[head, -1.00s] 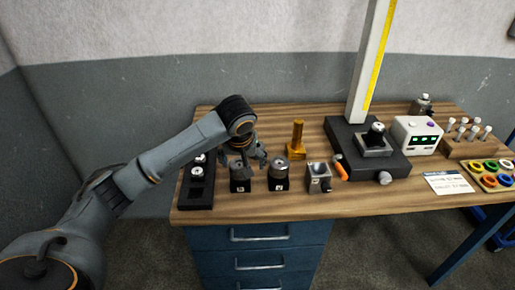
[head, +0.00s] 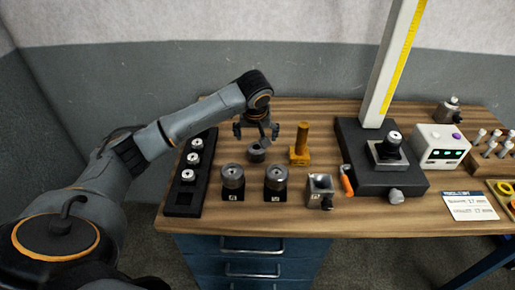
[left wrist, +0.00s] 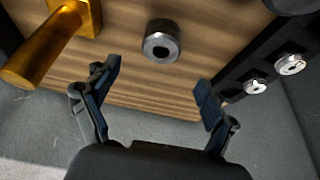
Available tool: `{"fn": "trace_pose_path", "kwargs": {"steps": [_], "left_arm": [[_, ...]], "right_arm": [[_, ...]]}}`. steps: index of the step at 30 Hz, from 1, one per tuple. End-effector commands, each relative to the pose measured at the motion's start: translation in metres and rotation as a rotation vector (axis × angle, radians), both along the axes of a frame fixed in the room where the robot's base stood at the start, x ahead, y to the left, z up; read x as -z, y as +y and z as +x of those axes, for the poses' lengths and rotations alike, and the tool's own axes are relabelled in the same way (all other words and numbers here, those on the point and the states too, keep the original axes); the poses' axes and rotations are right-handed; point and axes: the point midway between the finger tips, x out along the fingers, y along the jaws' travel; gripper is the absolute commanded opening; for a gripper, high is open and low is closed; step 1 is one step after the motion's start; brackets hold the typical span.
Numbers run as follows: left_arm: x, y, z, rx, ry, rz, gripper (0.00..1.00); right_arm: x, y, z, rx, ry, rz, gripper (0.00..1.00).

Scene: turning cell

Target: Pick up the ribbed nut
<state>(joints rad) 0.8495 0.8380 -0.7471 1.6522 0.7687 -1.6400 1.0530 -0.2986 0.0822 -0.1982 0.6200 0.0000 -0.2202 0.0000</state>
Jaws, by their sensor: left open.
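A dark grey round nut with a central hole, which I take for the ribbed nut (head: 256,154), sits on the wooden bench behind two black blocks. Its ribs are too small to make out. It also shows in the left wrist view (left wrist: 161,47), at upper middle. My left gripper (head: 256,130) is above and a little behind it in the head view, fingers spread and empty. In the left wrist view my gripper (left wrist: 157,80) has its fingers wide apart, with the nut beyond the tips and not touched. My right gripper is not in view.
A brass post on a base (head: 301,145) stands close right of the nut. Two black blocks with round grey parts (head: 233,178) (head: 275,178) stand in front. A black rack (head: 183,198) with silver-topped pieces lies left. The height stand (head: 380,180) is farther right.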

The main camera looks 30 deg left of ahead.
Motion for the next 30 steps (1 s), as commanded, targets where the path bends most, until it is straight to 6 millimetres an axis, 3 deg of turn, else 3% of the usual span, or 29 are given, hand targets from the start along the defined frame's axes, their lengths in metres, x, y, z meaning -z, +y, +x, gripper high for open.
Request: {"fn": "trace_pose_path", "kwargs": {"steps": [3, 6, 15, 21, 29, 30], "left_arm": [[0.019, 0.004, 0.006, -0.002, 0.002, 0.000, 0.85], [0.030, 0.007, 0.010, 0.000, 0.001, 0.000, 0.85], [0.056, 0.012, 0.015, -0.001, 0.005, 0.002, 0.85], [0.081, 0.017, 0.023, 0.000, 0.000, 0.001, 0.85], [0.085, 0.018, 0.024, 0.000, -0.002, 0.001, 0.85], [0.085, 0.018, 0.024, 0.000, -0.002, 0.001, 0.81]], "right_arm": [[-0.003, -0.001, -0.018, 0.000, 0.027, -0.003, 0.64], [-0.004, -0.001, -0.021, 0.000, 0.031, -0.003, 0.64], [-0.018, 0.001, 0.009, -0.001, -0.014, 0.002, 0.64], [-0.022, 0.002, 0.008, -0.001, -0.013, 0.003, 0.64], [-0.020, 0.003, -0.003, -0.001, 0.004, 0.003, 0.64], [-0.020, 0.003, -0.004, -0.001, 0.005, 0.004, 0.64]]}}
